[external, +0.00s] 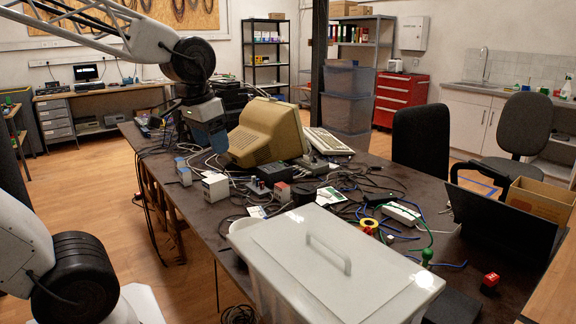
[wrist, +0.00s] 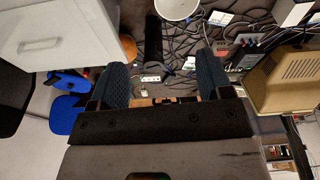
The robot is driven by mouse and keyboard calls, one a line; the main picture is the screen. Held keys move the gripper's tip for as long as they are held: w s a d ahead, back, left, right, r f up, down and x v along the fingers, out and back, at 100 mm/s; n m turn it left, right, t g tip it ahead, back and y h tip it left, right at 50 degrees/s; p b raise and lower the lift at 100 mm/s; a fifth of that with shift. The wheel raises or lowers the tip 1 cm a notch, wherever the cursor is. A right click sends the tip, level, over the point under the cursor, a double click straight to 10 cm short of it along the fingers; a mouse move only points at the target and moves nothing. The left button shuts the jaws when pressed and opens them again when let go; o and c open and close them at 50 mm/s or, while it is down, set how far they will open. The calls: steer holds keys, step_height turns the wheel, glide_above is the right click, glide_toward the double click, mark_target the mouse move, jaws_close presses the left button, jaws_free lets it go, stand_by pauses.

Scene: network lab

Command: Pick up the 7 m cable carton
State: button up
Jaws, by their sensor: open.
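Several small cartons stand on the dark table in the external view: a blue-and-white carton (external: 184,174), a white carton with a grey top (external: 215,188) and a red-and-white carton (external: 282,191). Their print is too small to read, so I cannot tell which is the 7 m one. A white box (wrist: 294,12) is cut off at the top right of the wrist view. My gripper (external: 208,143) hangs above the table's left side, left of the beige monitor and above and behind these cartons. In the wrist view my gripper (wrist: 162,63) has its two dark pads wide apart, with nothing held between them.
The beige monitor (external: 266,132) stands close to the right of my gripper. Loose cables spread over the table (external: 190,208). A white power strip (wrist: 152,78) shows below the pads.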

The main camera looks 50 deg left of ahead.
steer(key=w+a+f+n+g, duration=0.1)
steer(key=w+a+f+n, duration=0.15)
steer(key=w+a, duration=0.55)
steer(key=w+a+f+n, duration=0.2)
steer(key=w+a+n, duration=0.2)
steer(key=a, duration=0.8)
steer(key=w+a+f+n+g, duration=0.1)
steer(key=w+a+f+n, duration=0.2)
steer(key=w+a, duration=0.5)
steer(key=n, duration=0.8)
glide_above(185, 169)
steer(key=d, duration=0.1)
step_height(185, 169, down, 19)
steer(key=shift+f, duration=0.1)
steer(key=shift+s+a+f, duration=0.15)
steer(key=shift+a+f, duration=0.1)
steer(key=shift+a, duration=0.05)
steer(key=shift+f, duration=1.25)
steer(key=shift+f, duration=0.1)
